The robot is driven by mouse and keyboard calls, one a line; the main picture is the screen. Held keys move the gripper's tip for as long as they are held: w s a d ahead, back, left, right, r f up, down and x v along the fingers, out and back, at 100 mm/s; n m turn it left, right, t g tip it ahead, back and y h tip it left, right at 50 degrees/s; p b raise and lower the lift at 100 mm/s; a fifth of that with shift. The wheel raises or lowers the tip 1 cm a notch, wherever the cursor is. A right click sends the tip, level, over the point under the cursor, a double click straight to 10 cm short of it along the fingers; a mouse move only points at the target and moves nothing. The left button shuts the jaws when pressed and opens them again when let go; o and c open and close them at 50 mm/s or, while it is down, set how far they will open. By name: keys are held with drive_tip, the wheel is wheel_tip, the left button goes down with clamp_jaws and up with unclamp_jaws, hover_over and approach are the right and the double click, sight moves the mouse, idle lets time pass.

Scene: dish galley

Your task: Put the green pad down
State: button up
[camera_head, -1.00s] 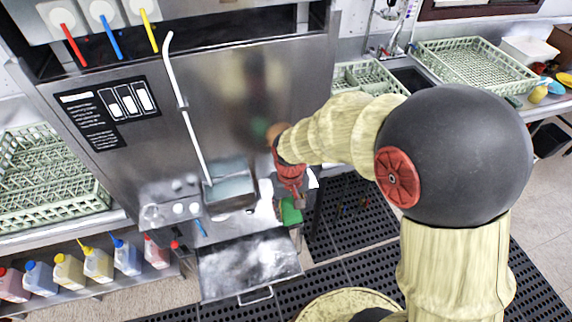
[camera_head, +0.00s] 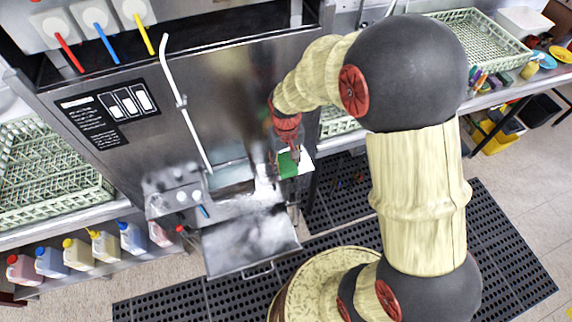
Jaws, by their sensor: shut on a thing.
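The green pad (camera_head: 287,166) is small and bright green and shows just below my gripper (camera_head: 291,152). My gripper points down and is shut on the pad. A white patch (camera_head: 306,163) lies right beside the pad; I cannot tell what it is. The pad is at the right side of the steel dish machine (camera_head: 230,110), over a narrow surface at its edge. My gripper and its red wrist hide part of the pad, and I cannot tell whether the pad touches the surface below.
An open steel door or tray (camera_head: 248,243) juts out low at the machine's front. Green racks stand at left (camera_head: 50,175) and upper right (camera_head: 462,45). Coloured jugs (camera_head: 75,254) line a low shelf. Black mats (camera_head: 510,240) cover the floor.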

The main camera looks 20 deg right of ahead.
sight(286, 160)
drive_tip(key=w+f, duration=0.1)
drive_tip(key=f, duration=0.1)
drive_tip(key=w+d+f, duration=0.1)
drive_tip(key=w+f, duration=0.2)
drive_tip(key=shift+d+f, duration=0.3)
drive_tip(key=f, duration=0.3)
drive_tip(key=shift+w+f, duration=0.15)
drive_tip(key=shift+w, duration=0.05)
drive_tip(key=shift+s+f+b, duration=0.15)
drive_tip(key=shift+f+b, duration=0.25)
drive_tip(key=shift+b, duration=0.1)
drive_tip(key=o, duration=0.9)
drive_tip(key=shift+s+f, duration=0.1)
drive_tip(key=o, duration=0.3)
drive_tip(key=shift+f, duration=0.1)
